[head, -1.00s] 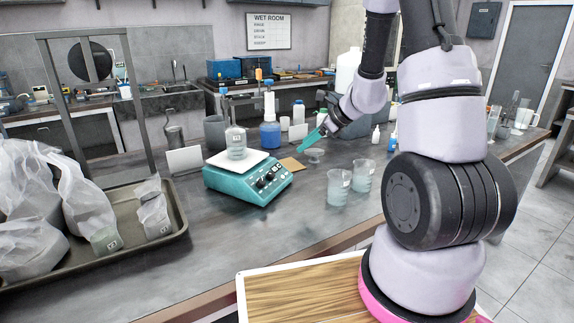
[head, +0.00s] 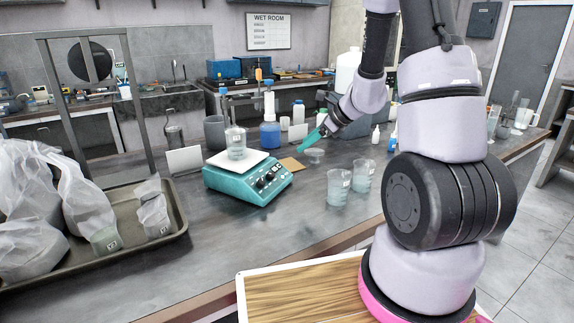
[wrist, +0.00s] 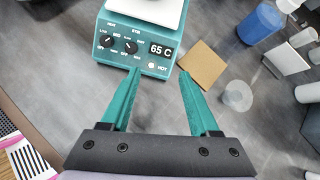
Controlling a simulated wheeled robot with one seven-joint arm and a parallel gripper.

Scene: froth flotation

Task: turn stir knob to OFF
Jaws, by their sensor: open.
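The teal hotplate stirrer (head: 232,184) stands on the dark bench with a beaker (head: 236,150) on its white top. In the wrist view, the hotplate (wrist: 112,50) shows two black knobs and a display reading 65 C. The stir knob (wrist: 129,46) is the right one, under the STIR label; its exact pointer setting is too small to read surely. The other knob (wrist: 106,41) is left of it. My gripper (wrist: 160,73) is open and empty, its teal fingers apart in front of the panel, below and right of the stir knob. It also shows in the head view (head: 309,141).
A tan square pad (wrist: 202,65) lies right of the hotplate, with a clear round dish (head: 316,156) near it. Two beakers (head: 338,187) (head: 363,177) stand on the near bench. A tray (head: 183,235) with bags is at left.

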